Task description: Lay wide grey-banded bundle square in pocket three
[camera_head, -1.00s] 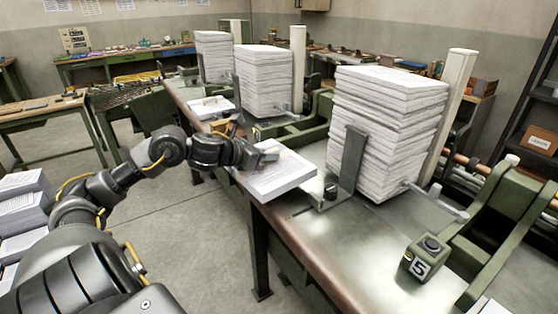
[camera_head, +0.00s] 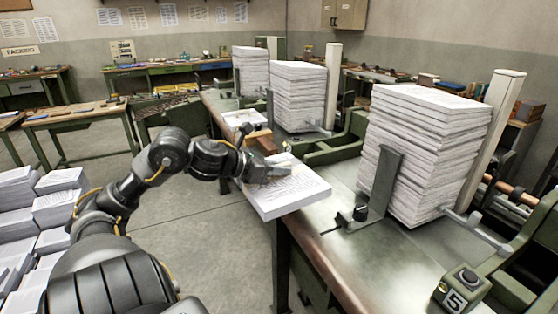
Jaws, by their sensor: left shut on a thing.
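Tall white paper stacks stand in a row of pockets: a near one (camera_head: 430,150), a middle one (camera_head: 299,97) and a far one (camera_head: 250,70). Only the number 5 is readable, on a green block (camera_head: 462,287) at the lower right; pocket three cannot be picked out. My right gripper is not in view.
An upright metal plate (camera_head: 381,180) and a dark knob stand in front of the near stack. Another flat paper bundle (camera_head: 241,118) lies farther along the bench. More bundles (camera_head: 58,208) are piled at the left. The floor between is clear.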

